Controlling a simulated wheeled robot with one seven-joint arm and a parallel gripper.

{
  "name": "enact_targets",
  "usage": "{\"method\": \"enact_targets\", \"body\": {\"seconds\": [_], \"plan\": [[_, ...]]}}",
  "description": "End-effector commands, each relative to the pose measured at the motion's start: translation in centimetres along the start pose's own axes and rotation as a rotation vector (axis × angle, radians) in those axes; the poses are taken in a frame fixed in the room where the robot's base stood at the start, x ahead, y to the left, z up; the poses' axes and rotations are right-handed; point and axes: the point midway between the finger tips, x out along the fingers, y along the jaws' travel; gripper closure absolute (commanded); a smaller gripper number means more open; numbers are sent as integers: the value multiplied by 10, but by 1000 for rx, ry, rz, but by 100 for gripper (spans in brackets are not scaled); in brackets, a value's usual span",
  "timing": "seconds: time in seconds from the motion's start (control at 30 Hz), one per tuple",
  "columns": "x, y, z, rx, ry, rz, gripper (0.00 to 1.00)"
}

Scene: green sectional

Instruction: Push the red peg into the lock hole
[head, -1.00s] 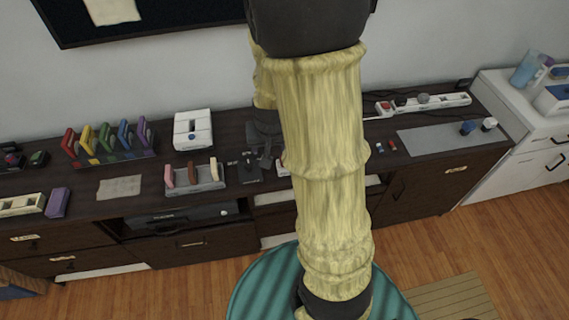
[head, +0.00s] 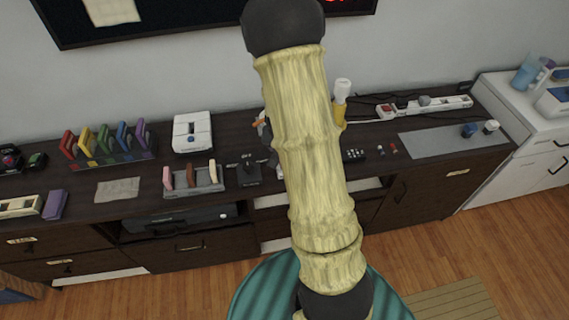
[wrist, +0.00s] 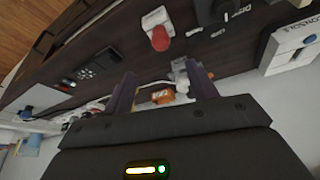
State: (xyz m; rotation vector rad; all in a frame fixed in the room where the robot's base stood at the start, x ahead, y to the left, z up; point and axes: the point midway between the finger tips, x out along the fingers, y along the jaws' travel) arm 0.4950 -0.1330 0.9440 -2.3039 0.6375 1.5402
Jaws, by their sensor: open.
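A white block (wrist: 155,17) with a rounded red end (wrist: 160,38) shows at the top middle of the wrist view. The red end looks like the red peg, sticking out of the block. I cannot make out the hole itself. My gripper (wrist: 160,70) is open, its two dark purple fingers apart, with neither touching the red peg. The peg appears beyond the fingertips, roughly in line with the gap. In the head view my arm hides the block and most of the gripper.
A black switch box (head: 248,172) and a white console (head: 192,132) stand left of my arm. A remote (head: 353,155) and a power strip (head: 425,106) are on its right. An orange item (wrist: 163,97) shows between the fingers, with a cable near it.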

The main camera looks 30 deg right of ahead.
Motion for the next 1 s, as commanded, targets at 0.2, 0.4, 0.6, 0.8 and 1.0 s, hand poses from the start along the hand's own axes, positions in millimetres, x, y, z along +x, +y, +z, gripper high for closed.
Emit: {"method": "enact_targets", "body": {"seconds": [0.2, 0.4, 0.6, 0.8, 1.0], "plan": [[33, -1, 1, -2, -3, 0, 43], [60, -3, 1, -7, -3, -2, 43], [73, -5, 2, -10, -1, -4, 43], [73, -4, 1, -7, 0, -3, 43], [78, -1, 2, -2, -2, 0, 43]]}}
